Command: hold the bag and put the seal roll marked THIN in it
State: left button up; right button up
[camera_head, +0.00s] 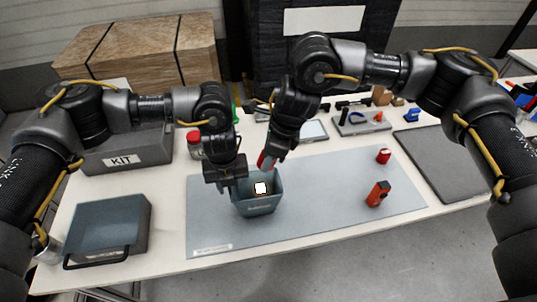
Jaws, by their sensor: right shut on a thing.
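The bag (257,209) is a blue-grey open-topped holder on the mat, with small lettering on its front. My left gripper (228,184) is at the bag's left rim; whether its jaws are closed on the wall cannot be made out. My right gripper (269,160) is shut on a small red thing (265,161) above the bag's back rim. This looks like a seal roll, but no marking is readable. A white square piece (261,188) shows at the bag's opening. Another red roll (383,156) stands on the mat at the right; its marking is unreadable.
An orange-red device (378,193) lies on the grey mat (320,205). A grey tray (107,226) and a KIT box (125,158) stand at the left. A dark pad (445,165) is at the right.

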pick_arm(q)
jog(key=shift+f, duration=0.5)
grip_shut()
pick_arm(e)
jog(key=n+g, duration=0.1)
jog(key=n, duration=0.2)
jog(key=n+g, duration=0.1)
jog(key=n, duration=0.3)
jog(key=shift+w+a, duration=0.15)
jog(key=shift+a, duration=0.75)
